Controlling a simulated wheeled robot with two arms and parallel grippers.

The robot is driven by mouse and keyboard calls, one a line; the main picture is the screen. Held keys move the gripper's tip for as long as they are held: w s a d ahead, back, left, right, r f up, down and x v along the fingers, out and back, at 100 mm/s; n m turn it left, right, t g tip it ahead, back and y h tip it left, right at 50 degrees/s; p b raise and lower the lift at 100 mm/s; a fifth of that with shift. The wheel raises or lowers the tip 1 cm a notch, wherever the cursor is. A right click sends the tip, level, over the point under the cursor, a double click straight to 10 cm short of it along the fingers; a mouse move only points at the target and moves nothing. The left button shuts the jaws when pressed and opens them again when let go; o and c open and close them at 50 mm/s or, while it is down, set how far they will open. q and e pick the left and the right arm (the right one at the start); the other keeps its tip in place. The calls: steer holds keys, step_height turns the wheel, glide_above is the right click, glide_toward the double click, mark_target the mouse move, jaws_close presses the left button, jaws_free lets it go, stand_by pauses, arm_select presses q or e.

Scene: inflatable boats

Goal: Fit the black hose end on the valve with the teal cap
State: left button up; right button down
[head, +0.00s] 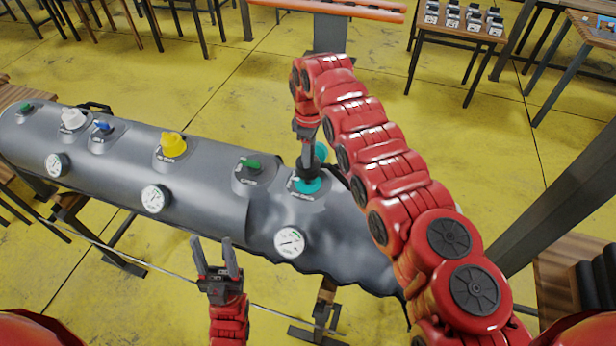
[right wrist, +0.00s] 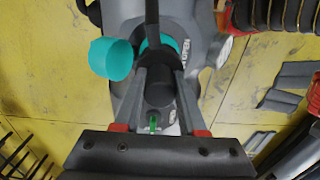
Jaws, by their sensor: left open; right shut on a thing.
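The teal valve (head: 307,186) sits near the right end of the grey tube, and its teal ring shows in the right wrist view (right wrist: 172,45). Its teal cap (right wrist: 112,60) is off and hangs to the side; it also shows behind my gripper in the head view (head: 321,152). My right gripper (head: 308,160) is shut on the black hose end (right wrist: 156,78), directly above the valve. The hose end overlaps the teal ring; I cannot tell how deep it sits. My left gripper (head: 217,262) is open and empty, in front of the tube.
The grey tube (head: 215,190) carries other valves with yellow (head: 173,143), green (head: 251,164), blue and white caps, and several round gauges (head: 290,242). Its right end looks wrinkled. Tables stand at the back, and a dark post (head: 555,205) at the right. Yellow floor lies open behind the tube.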

mark_target(310, 174)
steer(key=shift+f, duration=0.2)
steer(key=shift+w+f+b, duration=0.1)
steer(key=shift+f+b, duration=1)
steer(key=shift+b, duration=0.05)
steer(key=shift+f+b, duration=0.45)
steer(key=shift+b, duration=0.05)
steer(key=shift+f+b, duration=0.6)
steer(key=shift+f, duration=0.2)
stand_by(0.4)
stand_by(0.4)
steer(key=shift+m, duration=2.1)
